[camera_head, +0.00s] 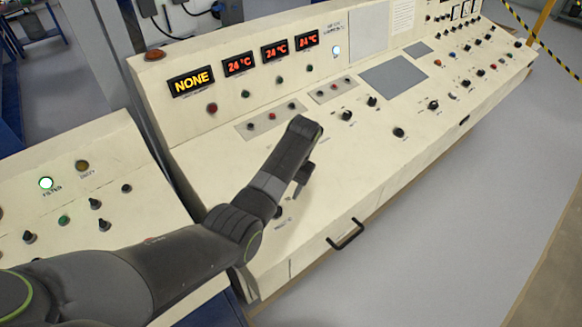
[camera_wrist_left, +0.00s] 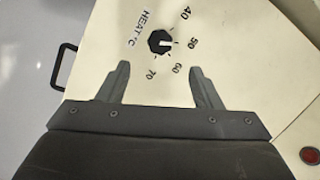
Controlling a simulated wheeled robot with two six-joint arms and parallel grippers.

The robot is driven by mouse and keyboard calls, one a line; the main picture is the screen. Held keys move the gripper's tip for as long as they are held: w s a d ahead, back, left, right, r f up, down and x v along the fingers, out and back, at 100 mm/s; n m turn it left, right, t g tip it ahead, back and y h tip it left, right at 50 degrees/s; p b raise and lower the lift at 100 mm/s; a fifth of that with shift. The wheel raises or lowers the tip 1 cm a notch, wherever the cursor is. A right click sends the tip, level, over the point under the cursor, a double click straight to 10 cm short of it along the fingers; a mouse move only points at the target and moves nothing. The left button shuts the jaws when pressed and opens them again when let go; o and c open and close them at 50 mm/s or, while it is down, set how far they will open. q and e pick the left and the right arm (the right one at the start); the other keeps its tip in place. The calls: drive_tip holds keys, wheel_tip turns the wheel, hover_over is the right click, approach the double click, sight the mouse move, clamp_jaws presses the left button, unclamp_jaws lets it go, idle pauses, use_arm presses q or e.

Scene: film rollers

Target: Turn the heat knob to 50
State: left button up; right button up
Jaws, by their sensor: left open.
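The heat knob (camera_wrist_left: 160,41) is black and many-sided, with a white pointer line, on the cream panel. Its label "HEAT °C" and the numbers 40, 50, 60 and 70 show around it. The pointer faces right, roughly towards 50. My left gripper (camera_wrist_left: 160,68) is open and empty, with its two fingertips short of the knob, one to each side of its line. In the head view my left gripper (camera_head: 302,180) hangs over the near end of the console, and the knob (camera_head: 279,212) is partly hidden by my arm. My right gripper is not in view.
The cream console (camera_head: 370,185) has several other knobs and buttons farther back. A black handle (camera_head: 346,234) sticks out from its front face. Displays read NONE (camera_head: 190,82) and 24 °C. A second panel (camera_head: 75,150) stands at the left.

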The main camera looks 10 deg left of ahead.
use_arm(q)
drive_tip(key=v, duration=0.7)
drive_tip(key=shift+r, duration=0.3)
drive_tip(key=shift+d+f, duration=0.1)
